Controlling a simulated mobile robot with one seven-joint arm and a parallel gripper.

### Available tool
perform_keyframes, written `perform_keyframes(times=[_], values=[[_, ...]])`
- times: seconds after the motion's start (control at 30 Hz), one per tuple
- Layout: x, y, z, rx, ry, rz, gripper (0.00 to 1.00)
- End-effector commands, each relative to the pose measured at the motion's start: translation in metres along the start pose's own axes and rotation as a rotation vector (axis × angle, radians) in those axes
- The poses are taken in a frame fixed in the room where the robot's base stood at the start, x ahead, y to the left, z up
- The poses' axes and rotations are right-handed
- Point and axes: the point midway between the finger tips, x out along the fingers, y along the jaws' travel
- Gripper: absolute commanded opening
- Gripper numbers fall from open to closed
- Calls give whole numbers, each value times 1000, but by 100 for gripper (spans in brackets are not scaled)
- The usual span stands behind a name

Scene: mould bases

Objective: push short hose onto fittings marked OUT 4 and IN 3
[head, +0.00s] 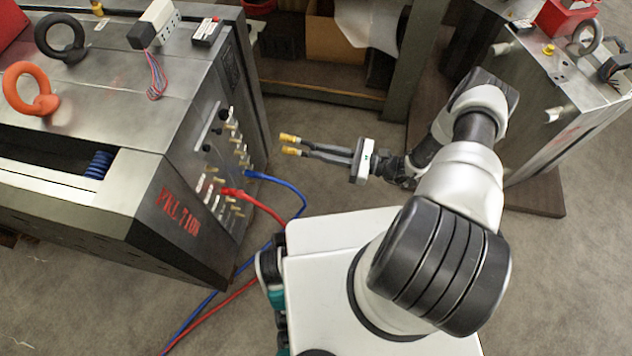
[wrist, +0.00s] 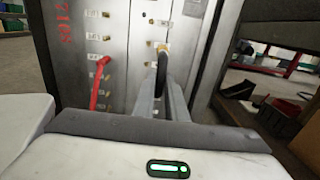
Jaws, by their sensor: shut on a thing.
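My gripper (head: 312,152) is shut on the short hose, a dark hose with two brass ends (head: 290,150). In the wrist view the hose (wrist: 162,62) shows as a black bend between the fingers, with brass at its far end. The brass ends point left toward the mould base (head: 150,185), with a clear gap in the head view. Its side panel carries several fittings (head: 236,137) in rows, also in the wrist view (wrist: 106,14). Their labels are too small to read, so OUT 4 and IN 3 cannot be told apart.
A red hose (head: 262,205) and a blue hose (head: 285,184) run from lower fittings to the floor. The red one also shows in the wrist view (wrist: 98,82). A second mould base (head: 545,100) stands at right. A low shelf (head: 330,92) stands behind.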

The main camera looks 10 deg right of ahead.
Motion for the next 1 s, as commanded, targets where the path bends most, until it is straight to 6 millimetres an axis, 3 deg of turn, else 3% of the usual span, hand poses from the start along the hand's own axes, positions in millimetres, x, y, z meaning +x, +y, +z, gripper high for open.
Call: perform_keyframes(times=[0.03,0.1,0.23,0.47,1.0], values=[[2,8,-30,2,0,12,0],[3,16,-49,2,1,23,0],[5,26,-69,2,2,39,0],[13,30,-73,2,2,45,0],[65,32,-73,2,2,45,0]])
